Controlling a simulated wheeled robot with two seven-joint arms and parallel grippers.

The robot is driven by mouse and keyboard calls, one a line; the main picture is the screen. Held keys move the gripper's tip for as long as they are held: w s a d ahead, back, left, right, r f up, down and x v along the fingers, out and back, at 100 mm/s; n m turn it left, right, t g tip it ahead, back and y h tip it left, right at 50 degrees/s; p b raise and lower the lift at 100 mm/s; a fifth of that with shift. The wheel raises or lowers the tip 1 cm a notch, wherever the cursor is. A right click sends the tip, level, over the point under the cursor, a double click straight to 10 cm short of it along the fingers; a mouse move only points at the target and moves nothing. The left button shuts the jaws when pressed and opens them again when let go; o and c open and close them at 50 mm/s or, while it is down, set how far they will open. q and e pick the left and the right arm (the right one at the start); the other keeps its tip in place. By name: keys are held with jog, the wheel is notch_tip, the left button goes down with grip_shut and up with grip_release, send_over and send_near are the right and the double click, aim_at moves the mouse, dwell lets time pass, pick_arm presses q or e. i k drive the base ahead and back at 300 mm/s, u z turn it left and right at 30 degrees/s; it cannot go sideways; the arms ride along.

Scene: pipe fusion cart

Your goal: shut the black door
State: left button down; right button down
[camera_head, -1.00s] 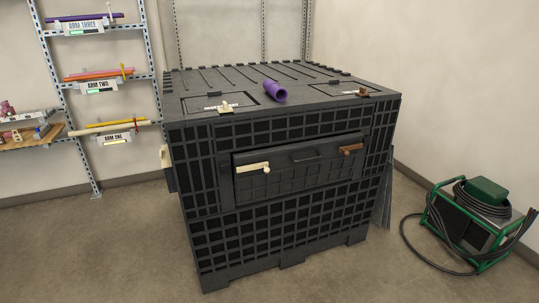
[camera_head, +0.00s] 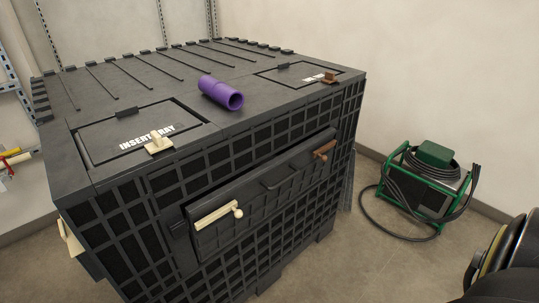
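The black door (camera_head: 268,191) is the panel in the front face of the large black cart (camera_head: 115,215). Its top edge leans slightly out from the frame, so it looks a little ajar. A dark bar handle (camera_head: 283,177) sits near the middle of its top. A cream latch (camera_head: 217,215) is at its left end and a brown latch (camera_head: 324,151) at its right end. Neither of my grippers is in view.
A purple pipe piece (camera_head: 220,93) lies on the cart top between two lidded hatches. A green-framed machine with coiled black cable (camera_head: 428,185) stands on the floor at right. Floor between it and the cart is clear except for a cable loop.

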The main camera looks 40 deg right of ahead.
aim_at(261, 192)
jog(key=z, duration=1)
jog(key=i, duration=1.1)
jog(key=z, duration=1.1)
